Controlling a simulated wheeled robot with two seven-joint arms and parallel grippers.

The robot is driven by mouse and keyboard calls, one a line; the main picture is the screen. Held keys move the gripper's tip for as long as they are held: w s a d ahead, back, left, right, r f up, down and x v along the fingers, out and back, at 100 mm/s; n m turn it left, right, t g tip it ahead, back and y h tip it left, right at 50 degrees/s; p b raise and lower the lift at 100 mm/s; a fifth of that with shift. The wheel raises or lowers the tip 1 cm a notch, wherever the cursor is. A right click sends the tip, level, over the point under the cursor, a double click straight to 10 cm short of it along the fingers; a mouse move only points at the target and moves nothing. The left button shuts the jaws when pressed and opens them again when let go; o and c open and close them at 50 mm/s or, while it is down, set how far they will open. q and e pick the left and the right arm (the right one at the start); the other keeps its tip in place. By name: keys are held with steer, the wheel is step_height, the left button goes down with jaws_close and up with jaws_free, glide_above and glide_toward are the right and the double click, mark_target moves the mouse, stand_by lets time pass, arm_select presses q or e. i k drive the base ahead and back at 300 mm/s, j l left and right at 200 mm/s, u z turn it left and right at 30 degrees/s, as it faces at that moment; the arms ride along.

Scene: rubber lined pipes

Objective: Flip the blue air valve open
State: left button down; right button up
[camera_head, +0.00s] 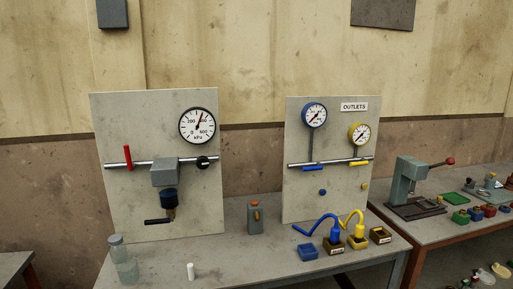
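The blue air valve shows as a blue lever (313,168) on the horizontal pipe of the right-hand panel (300,208), below the blue-rimmed gauge (314,115). The lever lies roughly level, just under the pipe and along it. A similar yellow lever (359,163) sits to its right, below the yellow-rimmed gauge (359,133). The gauge needles are too small to read surely. A blue knob or port (322,192) is on the panel below the blue lever. Neither of my grippers is in view.
Blue (335,232) and yellow (360,230) hose ends stand in small trays before the panel. The left panel (110,125) carries a red lever (127,157) and a large gauge (198,126). A jar (123,262) stands front left. The space before the blue lever looks clear.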

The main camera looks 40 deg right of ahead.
mark_target(312, 168)
steer(key=z, duration=1.15)
steer(key=i+l+z, duration=0.4)
steer(key=i+l, duration=0.45)
